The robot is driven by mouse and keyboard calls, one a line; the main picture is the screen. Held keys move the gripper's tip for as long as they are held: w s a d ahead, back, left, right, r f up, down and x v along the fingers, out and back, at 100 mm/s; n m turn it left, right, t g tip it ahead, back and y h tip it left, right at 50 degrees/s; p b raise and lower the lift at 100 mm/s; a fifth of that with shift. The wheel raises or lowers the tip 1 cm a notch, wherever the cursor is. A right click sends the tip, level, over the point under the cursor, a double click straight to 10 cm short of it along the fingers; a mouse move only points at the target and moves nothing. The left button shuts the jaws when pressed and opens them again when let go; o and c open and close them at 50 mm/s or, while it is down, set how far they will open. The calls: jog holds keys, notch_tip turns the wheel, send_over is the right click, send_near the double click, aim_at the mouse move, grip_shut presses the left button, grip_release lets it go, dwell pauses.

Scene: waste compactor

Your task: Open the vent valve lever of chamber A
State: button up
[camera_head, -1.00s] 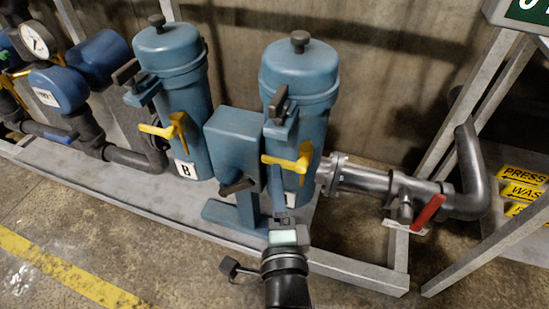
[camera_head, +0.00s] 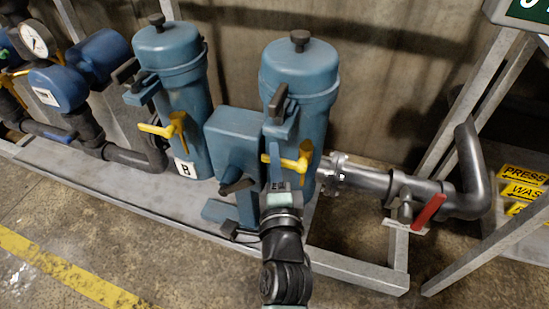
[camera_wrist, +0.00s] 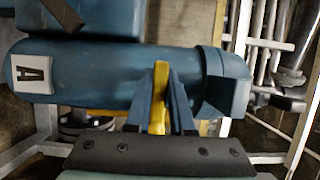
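The chamber A filter (camera_head: 300,80) is a blue upright cylinder. Its "A" label (camera_wrist: 33,74) shows in the wrist view. Its yellow vent valve lever (camera_head: 272,158) points left at mid-height, from a yellow valve body (camera_head: 303,160). In the wrist view the yellow lever (camera_wrist: 159,98) stands between the two blue fingers of my gripper (camera_wrist: 163,105). My gripper (camera_head: 280,165) reaches up from below in the head view and partly covers the lever. The fingers look open around the lever; I cannot tell whether either touches it.
A similar chamber B filter (camera_head: 178,80) with its own yellow lever (camera_head: 158,128) stands left. A blue box with a dark handle (camera_head: 234,140) is between them, close to my gripper. A pipe with a red lever (camera_head: 430,212) is at right. The front floor is clear.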

grip_shut()
dwell(1.0)
